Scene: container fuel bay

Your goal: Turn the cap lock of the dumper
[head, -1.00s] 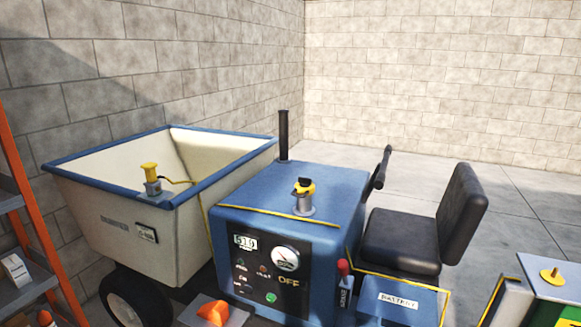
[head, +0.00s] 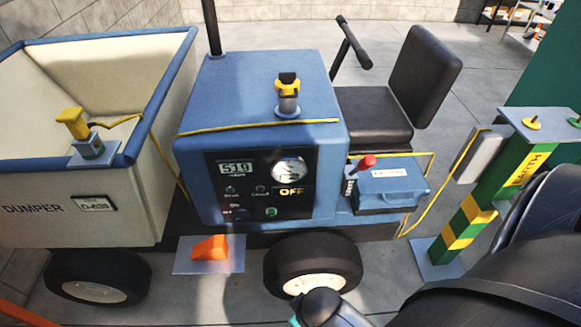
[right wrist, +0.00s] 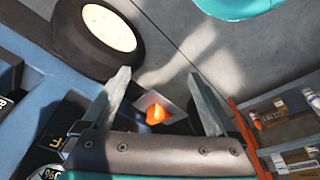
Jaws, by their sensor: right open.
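The blue and cream dumper (head: 255,85) fills the middle and left of the head view. Its yellow and black cap (head: 287,80) sits on a short grey filler neck (head: 288,102) on top of the blue hood. My right gripper (right wrist: 158,73) is open and empty in the right wrist view, its fingers pointing over the floor beside a dumper wheel (right wrist: 98,32). The cap is not in the right wrist view. My right arm shows at the lower right of the head view. My left gripper is not in view.
A yellow-handled fitting (head: 73,122) sits on the skip's corner. An orange chock (head: 210,247) lies on a floor plate, also in the right wrist view (right wrist: 155,114). A green and yellow post (head: 465,222) stands right. Shelving (right wrist: 285,120) stands right in the wrist view.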

